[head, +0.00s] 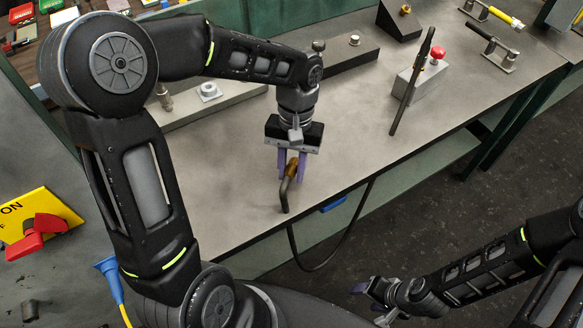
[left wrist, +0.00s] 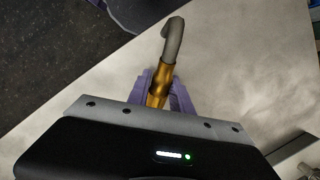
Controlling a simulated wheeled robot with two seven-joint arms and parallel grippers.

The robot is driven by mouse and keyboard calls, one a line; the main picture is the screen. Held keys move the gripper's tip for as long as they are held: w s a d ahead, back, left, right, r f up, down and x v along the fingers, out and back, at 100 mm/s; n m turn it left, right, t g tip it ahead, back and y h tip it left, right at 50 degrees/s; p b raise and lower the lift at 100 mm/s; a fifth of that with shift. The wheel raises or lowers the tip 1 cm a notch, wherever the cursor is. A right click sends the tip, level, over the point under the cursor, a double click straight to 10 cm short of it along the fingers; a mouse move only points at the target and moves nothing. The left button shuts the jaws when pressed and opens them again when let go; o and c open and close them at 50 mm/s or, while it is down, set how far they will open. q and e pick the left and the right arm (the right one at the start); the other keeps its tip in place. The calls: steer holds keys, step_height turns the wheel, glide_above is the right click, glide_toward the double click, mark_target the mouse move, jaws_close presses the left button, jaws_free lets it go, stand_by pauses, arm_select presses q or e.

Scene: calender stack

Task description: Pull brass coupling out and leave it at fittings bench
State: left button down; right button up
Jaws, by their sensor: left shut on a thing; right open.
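The brass coupling (head: 292,167) is a brass-coloured piece with a curved, darker hooked end. My left gripper (head: 291,170), with purple fingers, is shut on it over the grey bench top (head: 235,185), near the front edge. In the left wrist view the brass part (left wrist: 160,80) sits between the purple fingers, and its grey hook points away from the gripper. I cannot tell whether the hooked end touches the bench. My right gripper (head: 372,298) is open and empty, low at the bottom right, away from the bench.
A grey block with a red knob (head: 438,53) and a dark upright bar (head: 412,82) stand to the right on the bench. Low grey fixtures (head: 208,92) line the back. A dark cable (head: 338,250) hangs below the front edge. A yellow panel with a red switch (head: 36,236) is at left.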

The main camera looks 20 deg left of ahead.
arm_select(q)
steer(key=shift+f+b, duration=0.6)
steer(key=shift+f, duration=0.15)
steer(key=c, duration=1.1)
jaws_free()
steer(key=shift+o, duration=0.3)
steer(key=o, duration=0.4)
steer(key=shift+o, duration=0.2)
steer(key=shift+p+v, duration=2.8)
steer(key=shift+v, duration=0.75)
